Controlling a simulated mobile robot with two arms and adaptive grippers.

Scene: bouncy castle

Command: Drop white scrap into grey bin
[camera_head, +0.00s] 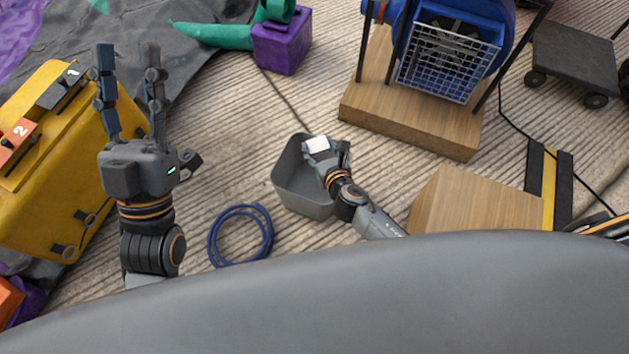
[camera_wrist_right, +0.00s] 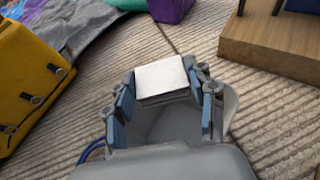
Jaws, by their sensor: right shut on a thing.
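The white scrap (camera_wrist_right: 160,76) is a small pale block in the right wrist view, and it also shows in the head view (camera_head: 317,145). My right gripper (camera_wrist_right: 165,90) is shut on it, with blue-padded fingers on either side. In the head view my right gripper (camera_head: 325,150) is over the grey bin (camera_head: 285,175), an open-topped box on the floor. The bin's inner floor is partly hidden by my right arm. My left gripper (camera_head: 128,65) is open and empty, fingers apart, beside the yellow case.
A yellow case (camera_head: 60,190) stands at the left. A coil of blue hose (camera_head: 240,235) lies left of the bin. A wooden box (camera_head: 470,205) is at the right. A blue blower (camera_head: 450,45) stands on a wooden base (camera_head: 410,120) behind. Bare planks lie between.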

